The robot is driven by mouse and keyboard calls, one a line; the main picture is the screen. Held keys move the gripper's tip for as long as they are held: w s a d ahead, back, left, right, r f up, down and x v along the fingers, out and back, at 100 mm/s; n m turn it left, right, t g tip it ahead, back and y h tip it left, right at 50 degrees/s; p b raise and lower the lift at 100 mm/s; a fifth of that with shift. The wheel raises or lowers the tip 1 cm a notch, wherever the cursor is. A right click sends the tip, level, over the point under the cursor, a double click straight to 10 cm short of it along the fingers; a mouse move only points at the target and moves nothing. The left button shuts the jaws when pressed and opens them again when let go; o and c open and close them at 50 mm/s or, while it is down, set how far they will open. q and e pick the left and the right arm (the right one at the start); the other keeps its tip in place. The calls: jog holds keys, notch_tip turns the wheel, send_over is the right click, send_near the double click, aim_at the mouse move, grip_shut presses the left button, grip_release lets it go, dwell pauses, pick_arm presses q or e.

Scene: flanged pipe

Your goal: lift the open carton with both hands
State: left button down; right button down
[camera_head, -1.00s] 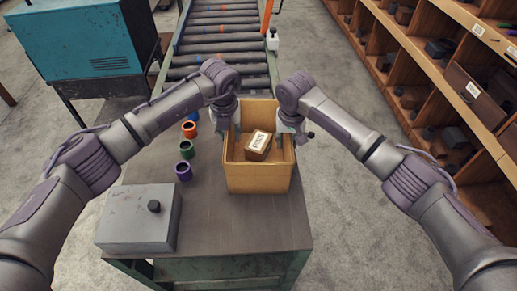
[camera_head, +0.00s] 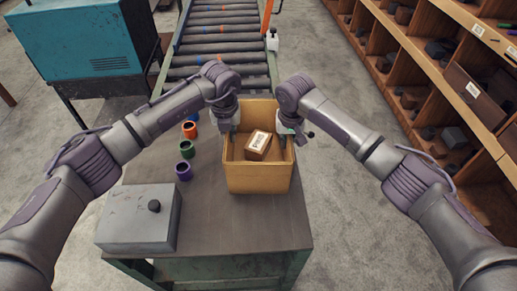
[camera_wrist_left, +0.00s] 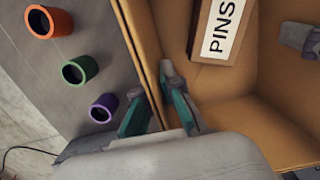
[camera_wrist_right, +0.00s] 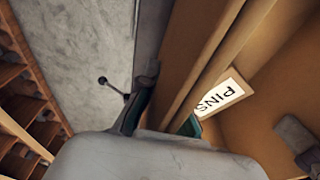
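The open tan carton (camera_head: 259,180) stands upright on the table, with a brown box labelled PINS (camera_head: 258,146) inside. My left gripper (camera_head: 231,131) is at the carton's left wall. In the left wrist view its fingers (camera_wrist_left: 158,100) stand apart, one outside and one inside the carton wall (camera_wrist_left: 140,38). My right gripper (camera_head: 289,132) is at the right wall. In the right wrist view its fingers (camera_wrist_right: 165,108) also straddle the wall (camera_wrist_right: 196,62), with a gap showing on the outer side. The inner right finger is partly hidden. Whether either gripper touches the wall is unclear.
A grey metal box (camera_head: 138,222) is at the table's front left. A roller conveyor (camera_head: 222,45) lies behind. Wooden shelves (camera_head: 440,75) stand at right. The table's front right is clear.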

pick_arm(q)
jog(key=shift+r, duration=0.2)
pick_arm(e)
jog(key=shift+r, duration=0.2)
